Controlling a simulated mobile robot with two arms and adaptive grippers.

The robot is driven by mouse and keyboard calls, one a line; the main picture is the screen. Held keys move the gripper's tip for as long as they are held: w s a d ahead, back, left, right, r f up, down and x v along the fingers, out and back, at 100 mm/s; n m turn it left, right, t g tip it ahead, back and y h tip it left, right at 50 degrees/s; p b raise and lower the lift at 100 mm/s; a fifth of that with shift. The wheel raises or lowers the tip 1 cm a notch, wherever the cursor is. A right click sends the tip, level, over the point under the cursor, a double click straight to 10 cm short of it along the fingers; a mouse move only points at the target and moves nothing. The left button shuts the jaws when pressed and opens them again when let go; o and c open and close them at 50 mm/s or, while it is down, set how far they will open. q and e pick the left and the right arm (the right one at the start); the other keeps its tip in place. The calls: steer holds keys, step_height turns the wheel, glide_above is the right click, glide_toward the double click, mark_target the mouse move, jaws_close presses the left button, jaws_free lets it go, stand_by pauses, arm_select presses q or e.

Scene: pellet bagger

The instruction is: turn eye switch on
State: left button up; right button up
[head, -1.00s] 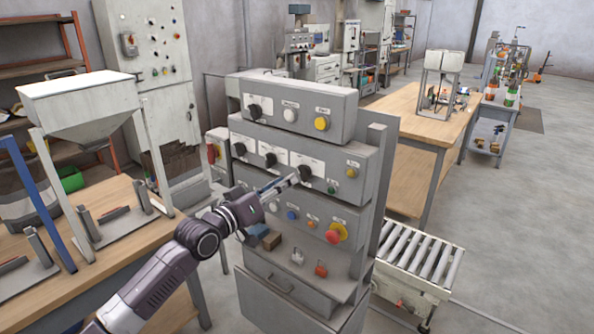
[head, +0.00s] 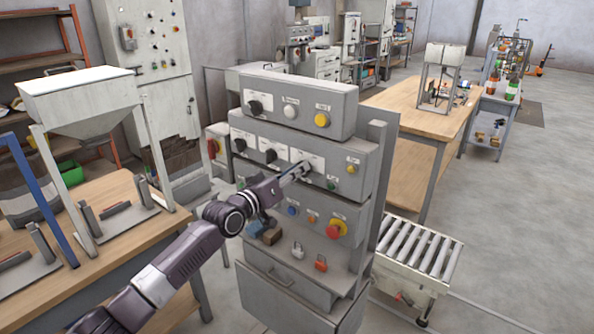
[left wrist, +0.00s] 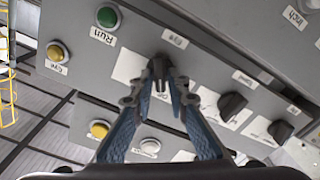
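The eye switch is a black rotary knob (left wrist: 159,64) on a white plate under an "Eye" label, the rightmost knob of the middle row on the grey control panel (head: 345,215). My left gripper (left wrist: 161,76) reaches it from the front, with its fingertips close together at either side of the knob, and appears shut on it. In the head view the left gripper (head: 303,169) covers most of the knob, so its pointing direction is hard to tell. My right gripper is not in view.
Two similar black knobs (head: 270,156) sit left of the eye switch. A yellow eye lamp (head: 351,169) and green run button (head: 331,184) lie to its right and below. A red emergency stop (head: 337,229) is lower. A roller conveyor (head: 420,252) stands right.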

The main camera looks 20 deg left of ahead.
arm_select(q)
jaws_close()
steer(key=shift+s+d+m+b, duration=0.15)
steer(key=shift+m+b, duration=0.55)
steer(key=shift+m, duration=2.25)
steer(key=shift+d+m+b, duration=0.2)
steer(key=shift+m+b, duration=0.45)
steer(key=shift+m, duration=2.3)
